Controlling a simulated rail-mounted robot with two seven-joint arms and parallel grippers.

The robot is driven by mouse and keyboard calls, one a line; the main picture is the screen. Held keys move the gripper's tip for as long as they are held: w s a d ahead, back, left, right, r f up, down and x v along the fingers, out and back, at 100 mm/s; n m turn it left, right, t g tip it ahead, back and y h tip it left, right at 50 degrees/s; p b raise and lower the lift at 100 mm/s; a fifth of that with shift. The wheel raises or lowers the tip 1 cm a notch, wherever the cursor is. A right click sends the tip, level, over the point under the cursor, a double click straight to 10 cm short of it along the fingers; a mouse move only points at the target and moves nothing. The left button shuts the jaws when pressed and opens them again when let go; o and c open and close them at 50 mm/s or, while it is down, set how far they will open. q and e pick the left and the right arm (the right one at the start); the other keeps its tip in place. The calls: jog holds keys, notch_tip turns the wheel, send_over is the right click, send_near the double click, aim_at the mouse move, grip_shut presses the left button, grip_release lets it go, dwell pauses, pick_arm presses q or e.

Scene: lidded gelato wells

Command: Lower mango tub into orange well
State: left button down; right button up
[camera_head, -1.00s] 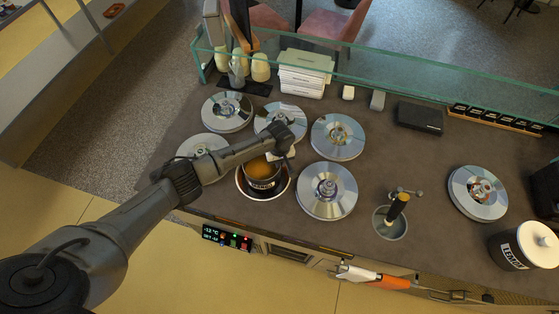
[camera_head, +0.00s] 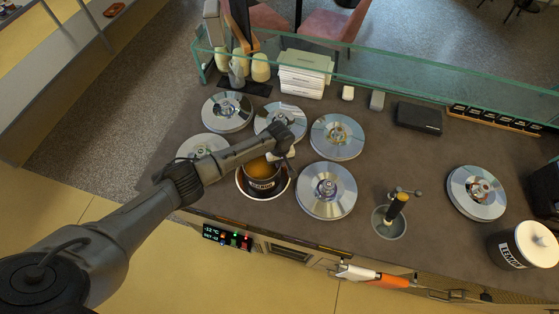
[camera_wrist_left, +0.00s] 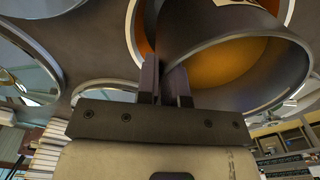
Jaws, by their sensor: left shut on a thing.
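The mango tub (camera_head: 262,182) is dark, with orange gelato inside and a white label on its side. My left gripper (camera_head: 284,152) is shut on its rim. The tub is upright or nearly so, over the open orange well (camera_head: 241,190), whose round rim shows around it. How deep the tub sits in the well I cannot tell. In the left wrist view my gripper fingers (camera_wrist_left: 165,82) pinch the wall of the tub (camera_wrist_left: 215,52), and the orange inner wall of the well (camera_wrist_left: 141,35) shows beyond it. My right gripper is not in view.
Shiny round lids (camera_head: 327,190) cover the neighbouring wells closely. A scoop stands in a round sink (camera_head: 389,223) to the right. A lidded lemon tub (camera_head: 522,246) stands at far right. A glass screen (camera_head: 400,78) runs along the back.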

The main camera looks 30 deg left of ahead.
pick_arm(q)
jog(key=shift+w, duration=0.1)
dwell(0.4)
jog(key=shift+f+b, duration=1.1)
jog(key=shift+f, duration=0.55)
jog(key=shift+f+b, duration=1.05)
jog(key=shift+f, duration=0.7)
jog(key=shift+p, duration=0.4)
